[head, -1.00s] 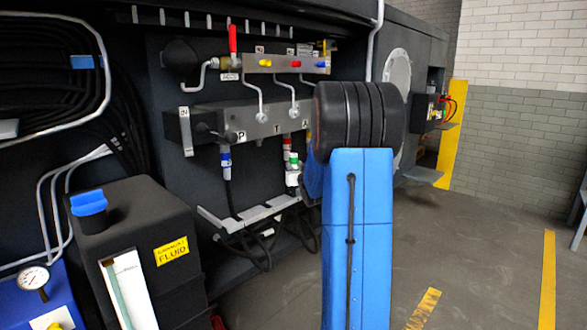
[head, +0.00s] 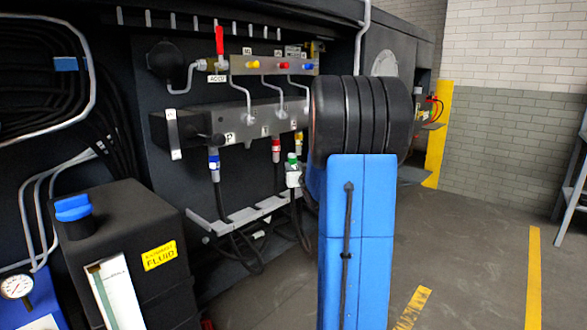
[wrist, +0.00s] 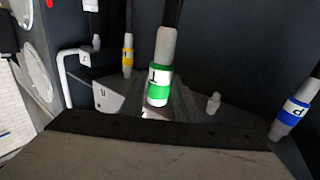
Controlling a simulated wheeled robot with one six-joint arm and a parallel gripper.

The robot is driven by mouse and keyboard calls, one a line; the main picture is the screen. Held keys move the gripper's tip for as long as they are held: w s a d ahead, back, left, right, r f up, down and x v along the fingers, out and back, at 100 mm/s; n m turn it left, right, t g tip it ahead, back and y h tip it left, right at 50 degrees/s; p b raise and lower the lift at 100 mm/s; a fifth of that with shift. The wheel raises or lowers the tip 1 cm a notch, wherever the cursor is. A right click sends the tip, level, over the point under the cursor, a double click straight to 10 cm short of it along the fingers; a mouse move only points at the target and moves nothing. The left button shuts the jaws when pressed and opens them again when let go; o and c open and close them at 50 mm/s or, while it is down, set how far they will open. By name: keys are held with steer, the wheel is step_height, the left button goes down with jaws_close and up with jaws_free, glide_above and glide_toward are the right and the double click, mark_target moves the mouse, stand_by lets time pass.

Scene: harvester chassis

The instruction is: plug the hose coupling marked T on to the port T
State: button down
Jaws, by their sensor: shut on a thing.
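The T coupling (wrist: 160,80), a white sleeve with green bands and a T, is near the middle of the wrist view, with its dark hose running up the picture. In the head view it shows as a green and white piece (head: 292,160). My gripper (head: 294,178) is shut on it and mostly hidden behind my blue arm. The wrist picture appears upside down. The valve block (head: 250,125) has port labels P and T. A small bare pale stub (wrist: 213,103), possibly port T, lies between the T and P couplings. The T coupling's tip looks apart from it.
The blue P coupling (head: 214,162) hangs under the block; it also shows in the wrist view (wrist: 290,115). A red coupling (head: 276,150) and a yellow coupling (wrist: 127,55) are close by. Hoses loop below a grey rack (head: 240,218). A fluid tank (head: 120,250) stands front left.

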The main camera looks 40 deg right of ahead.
steer(key=shift+a, duration=0.1)
steer(key=a, duration=0.8)
steer(key=shift+s+a, duration=0.35)
steer(key=shift+f, duration=0.1)
step_height(320, 180, down, 2)
steer(key=shift+f, duration=0.1)
stand_by(0.5)
steer(key=w+a, duration=0.1)
steer(key=w, duration=1.5)
steer(key=shift+w+a, duration=0.2)
stand_by(0.5)
